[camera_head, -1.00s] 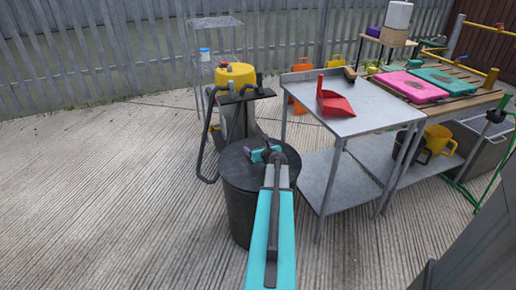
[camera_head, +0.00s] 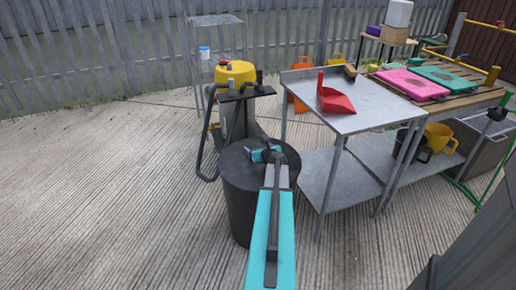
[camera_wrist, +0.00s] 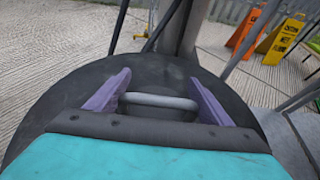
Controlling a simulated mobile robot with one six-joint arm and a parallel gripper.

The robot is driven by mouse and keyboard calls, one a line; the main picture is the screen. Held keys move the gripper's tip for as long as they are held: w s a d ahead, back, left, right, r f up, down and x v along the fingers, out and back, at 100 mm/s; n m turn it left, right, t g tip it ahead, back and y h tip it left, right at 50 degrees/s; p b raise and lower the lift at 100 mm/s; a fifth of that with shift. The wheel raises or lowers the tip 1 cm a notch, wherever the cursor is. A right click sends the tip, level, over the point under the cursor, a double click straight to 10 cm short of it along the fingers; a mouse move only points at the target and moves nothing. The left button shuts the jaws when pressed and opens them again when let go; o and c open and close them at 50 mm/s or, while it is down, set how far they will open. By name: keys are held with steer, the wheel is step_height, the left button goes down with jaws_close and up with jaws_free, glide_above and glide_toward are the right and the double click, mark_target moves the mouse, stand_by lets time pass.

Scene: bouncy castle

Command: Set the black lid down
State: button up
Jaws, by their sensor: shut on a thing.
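The black lid (camera_head: 236,165) is a round dark disc at the top of the black bin (camera_head: 245,215), in the middle of the head view. It looks level and covers the bin's mouth; I cannot tell whether it rests on the rim or is just above it. In the wrist view the lid (camera_wrist: 75,95) fills much of the picture. My gripper (camera_wrist: 160,100) has its purple fingers at both ends of the lid's grey bar handle (camera_wrist: 158,101) and is shut on it. In the head view my gripper (camera_head: 266,154) is partly hidden by my arm.
A yellow-topped vacuum (camera_head: 235,75) stands just behind the bin. A metal table (camera_head: 365,115) with a red dustpan (camera_head: 335,97) is close on the right. Orange and yellow floor signs (camera_wrist: 280,40) stand beyond. The concrete on the left is clear.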

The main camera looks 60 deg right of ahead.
steer(key=shift+f, duration=0.4)
steer(key=o, duration=1.9)
steer(key=shift+c, duration=0.2)
steer(key=shift+o, duration=0.3)
steer(key=shift+p+v, duration=0.5)
steer(key=shift+v, duration=6.45)
steer(key=shift+w+f, duration=0.1)
